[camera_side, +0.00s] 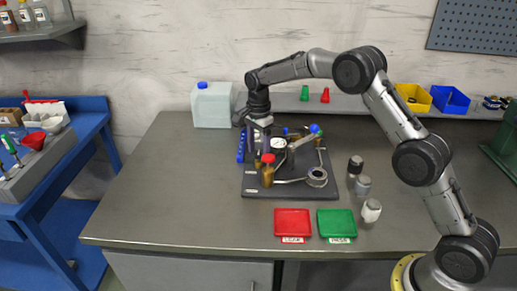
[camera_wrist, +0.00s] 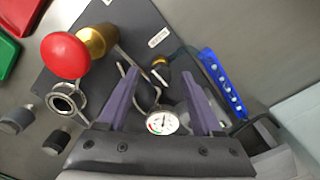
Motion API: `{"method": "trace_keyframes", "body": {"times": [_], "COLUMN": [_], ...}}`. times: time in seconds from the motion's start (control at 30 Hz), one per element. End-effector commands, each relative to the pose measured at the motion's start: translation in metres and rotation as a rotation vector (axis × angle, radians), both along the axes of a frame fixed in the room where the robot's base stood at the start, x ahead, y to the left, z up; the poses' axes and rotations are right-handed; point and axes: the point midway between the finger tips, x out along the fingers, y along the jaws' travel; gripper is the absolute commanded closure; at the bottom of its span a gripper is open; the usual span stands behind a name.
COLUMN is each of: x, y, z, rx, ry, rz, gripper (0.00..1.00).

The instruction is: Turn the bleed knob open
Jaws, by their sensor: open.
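A dark base plate (camera_side: 290,189) on the bench carries the valve assembly. A red knob on a brass body (camera_side: 268,160) stands at its front left; in the wrist view the red knob (camera_wrist: 65,55) is large at upper left. A small black knob with a brass part (camera_wrist: 160,72) shows between and beyond my fingers; I cannot tell for sure that it is the bleed knob. A round white gauge (camera_wrist: 162,122) sits nearer my palm. My gripper (camera_wrist: 160,88) is open and empty, fingers pointing down over the plate. In the side view my gripper (camera_side: 257,146) partly hides the plate's left part.
A blue-knobbed valve (camera_side: 314,129) and an open metal ring fitting (camera_side: 317,177) are on the plate. A blue strip with holes (camera_wrist: 222,84) lies beside it. Red (camera_side: 292,224) and green (camera_side: 336,224) trays lie in front. Several small cylinders (camera_side: 363,186) stand at right. The bench's left is clear.

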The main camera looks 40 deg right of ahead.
Motion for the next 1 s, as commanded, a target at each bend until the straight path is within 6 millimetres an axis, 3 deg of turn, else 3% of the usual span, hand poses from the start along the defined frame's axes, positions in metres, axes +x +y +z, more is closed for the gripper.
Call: {"method": "trace_keyframes", "body": {"times": [0.17, 0.53, 1.0], "x": [0.0, 0.0, 0.0001], "y": [0.0, 0.0, 0.0], "z": [-0.0001, 0.0004, 0.001], "rx": [0.0, 0.0, 0.0], "ry": [0.0, 0.0, -0.001], "rz": [0.0, 0.0, 0.059], "gripper": [0.33, 0.98, 1.0]}}
